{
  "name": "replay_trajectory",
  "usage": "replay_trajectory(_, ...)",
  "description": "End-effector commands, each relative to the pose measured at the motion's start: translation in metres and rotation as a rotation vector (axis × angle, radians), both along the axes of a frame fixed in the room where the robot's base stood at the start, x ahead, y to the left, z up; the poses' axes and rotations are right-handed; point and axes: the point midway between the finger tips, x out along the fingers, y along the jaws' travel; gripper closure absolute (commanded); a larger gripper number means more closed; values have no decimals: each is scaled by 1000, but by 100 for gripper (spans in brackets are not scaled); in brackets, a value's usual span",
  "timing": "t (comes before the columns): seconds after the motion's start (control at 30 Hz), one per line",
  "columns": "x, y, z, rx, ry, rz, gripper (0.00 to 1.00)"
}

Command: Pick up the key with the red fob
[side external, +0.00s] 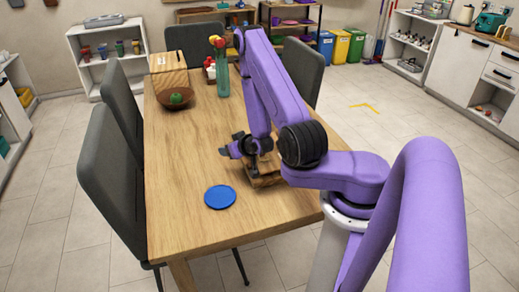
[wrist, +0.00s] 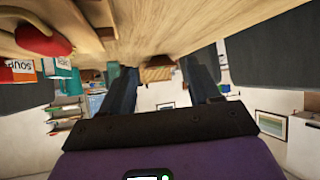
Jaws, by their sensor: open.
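I cannot make out the key with the red fob in either view. My gripper (side external: 228,152) is low over the right side of the wooden table (side external: 180,215), its fingers pointing left in the side view. In the wrist view the two dark fingers of my gripper (wrist: 162,85) stand wide apart with nothing held between them. A wooden stand or tray (side external: 264,181) sits on the table under and beside my gripper, which partly hides it. A blurred red object (wrist: 40,40) shows at the wrist view's upper left; I cannot tell what it is.
A blue round plate (side external: 220,197) lies near the front. A brown bowl (side external: 176,104) with a green item, a wooden box (side external: 168,72) and a green vase (side external: 222,78) with flowers stand farther back. Dark chairs flank the table. The table's left middle is clear.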

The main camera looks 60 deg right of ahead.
Motion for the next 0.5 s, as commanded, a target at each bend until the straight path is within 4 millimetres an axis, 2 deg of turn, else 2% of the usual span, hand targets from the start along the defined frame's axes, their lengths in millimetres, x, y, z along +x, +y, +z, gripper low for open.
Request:
replay_trajectory(0.2,-45,-20,-8,-29,-79,-164,38)
replay_trajectory(0.5,-94,-33,-10,-77,-160,-325,38)
